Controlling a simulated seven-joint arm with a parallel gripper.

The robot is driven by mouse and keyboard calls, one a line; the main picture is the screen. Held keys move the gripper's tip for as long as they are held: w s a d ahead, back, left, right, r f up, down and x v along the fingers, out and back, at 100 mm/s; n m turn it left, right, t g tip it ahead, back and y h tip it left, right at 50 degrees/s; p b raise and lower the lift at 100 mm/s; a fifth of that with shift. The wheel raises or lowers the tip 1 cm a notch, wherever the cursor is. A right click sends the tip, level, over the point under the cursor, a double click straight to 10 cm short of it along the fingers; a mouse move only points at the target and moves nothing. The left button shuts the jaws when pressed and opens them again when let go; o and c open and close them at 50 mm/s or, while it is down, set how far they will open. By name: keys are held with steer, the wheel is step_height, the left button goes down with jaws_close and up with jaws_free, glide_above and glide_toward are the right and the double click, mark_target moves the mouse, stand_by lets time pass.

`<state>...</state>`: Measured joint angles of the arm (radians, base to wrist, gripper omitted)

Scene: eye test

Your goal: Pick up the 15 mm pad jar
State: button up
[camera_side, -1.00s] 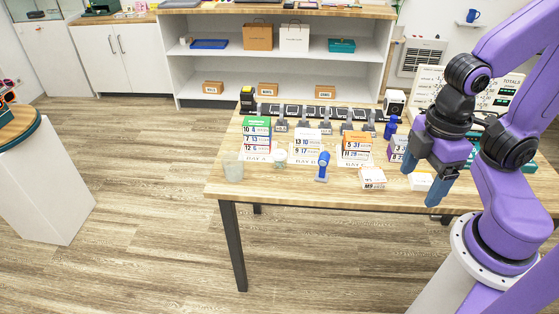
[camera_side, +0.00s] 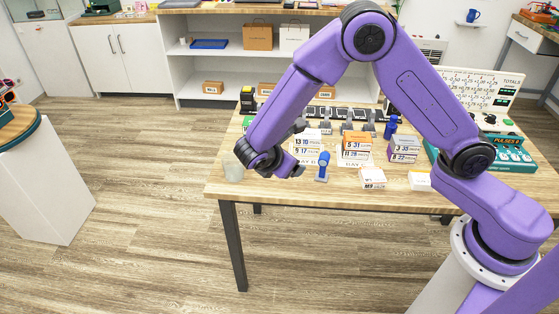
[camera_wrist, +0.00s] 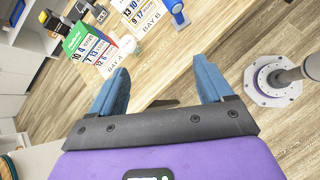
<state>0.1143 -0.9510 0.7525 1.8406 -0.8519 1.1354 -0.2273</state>
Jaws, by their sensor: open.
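A small whitish jar (camera_wrist: 128,45), probably the pad jar, stands in the wrist view near the table edge, between the BAY A and BAY B cards. I cannot read its size. In the side view my arm hides its spot. My gripper (camera_wrist: 161,66) is open in the wrist view, its two blue fingers wide apart with nothing between them. The jar is apart from it, beyond and just right of the left fingertip. A translucent cup (camera_side: 233,171) stands at the table's left front corner, beside my wrist.
Boxes with number labels (camera_wrist: 90,50) stand on BAY A. A blue-handled tool (camera_side: 322,166) stands upright right of my wrist. More boxes (camera_side: 357,148) and a small white box (camera_side: 373,178) stand farther right. The wooden table (camera_side: 340,197) is bare along its front edge.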

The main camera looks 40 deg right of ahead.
steer(key=w+f+n+t+h, duration=0.3)
steer(key=w+f+n, duration=0.2)
steer(key=w+f, duration=0.45)
steer(key=x, duration=0.3)
steer(key=f+x, duration=0.1)
steer(key=x, duration=0.3)
steer(key=s+f+x, duration=0.1)
steer(key=x, duration=0.3)
steer(key=shift+a+f, duration=0.1)
steer(key=shift+a, duration=0.15)
steer(key=shift+w+r+x, duration=0.1)
steer(key=shift+r+x, duration=0.05)
steer(key=shift+x, duration=1.4)
steer(key=shift+w+r+x, duration=0.1)
steer(key=shift+r+x, duration=0.05)
steer(key=shift+x, duration=1.4)
steer(key=shift+c, duration=0.4)
steer(key=c, duration=1)
